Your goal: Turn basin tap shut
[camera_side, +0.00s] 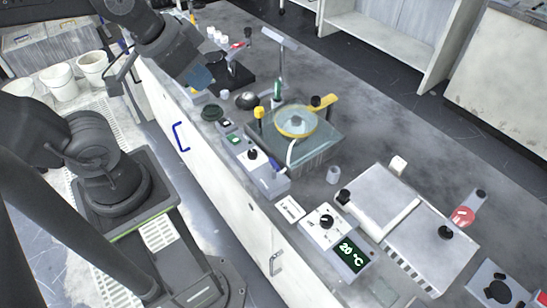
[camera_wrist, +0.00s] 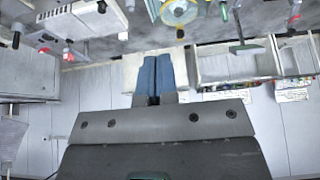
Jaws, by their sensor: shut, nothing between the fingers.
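My gripper (camera_side: 200,77) is at the upper left of the side view, above the near edge of the bench. In the wrist view its two blue fingers (camera_wrist: 155,75) lie together, shut and empty. A basin (camera_side: 325,143) with a round platen (camera_side: 296,122) stands on the bench, to the right of my gripper and apart from it. A tall post with a grey crossbar (camera_side: 280,38) and a green part (camera_side: 277,90) rises behind the basin. I cannot tell for certain which fitting is the basin tap or how far it is turned.
A yellow handle (camera_side: 323,101) sticks out at the platen. A grey control box (camera_side: 256,165) stands in front of it. A unit reading 20 °C (camera_side: 352,254) and a metal-lidded box (camera_side: 380,205) stand to the right.

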